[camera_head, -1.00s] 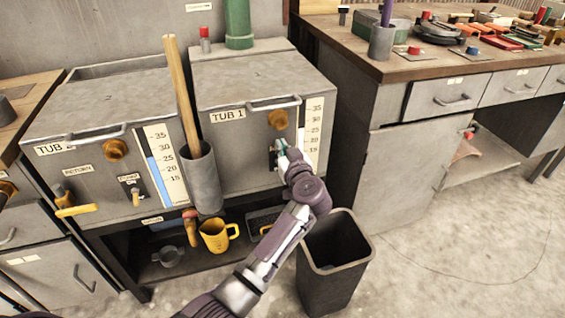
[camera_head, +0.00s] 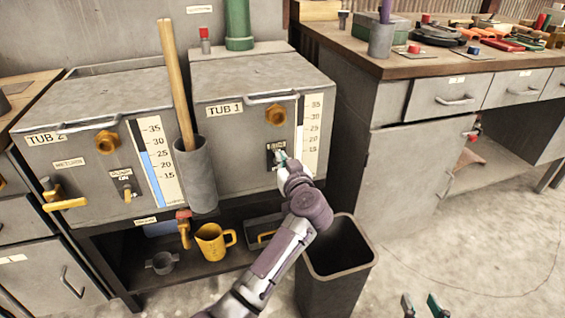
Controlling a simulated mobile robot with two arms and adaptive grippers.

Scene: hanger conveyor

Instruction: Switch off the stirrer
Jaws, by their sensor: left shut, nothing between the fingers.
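Two grey tubs stand side by side: TUB 1 (camera_head: 225,133) and TUB 2 (camera_head: 70,150). TUB 1 has a small dark switch plate (camera_head: 270,158) under its brass fitting, left of the level scale. My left gripper (camera_head: 281,160) is shut and empty, with its tips at this plate. It covers part of the switch, so I cannot tell the lever's position or whether they touch. TUB 2 has a similar labelled switch (camera_head: 124,186), with "ON" readable and its lever in view. My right gripper (camera_head: 422,304) shows only two fingertips, spread apart and empty, at the bottom edge.
A yellow jug (camera_head: 213,243) is on the shelf below.

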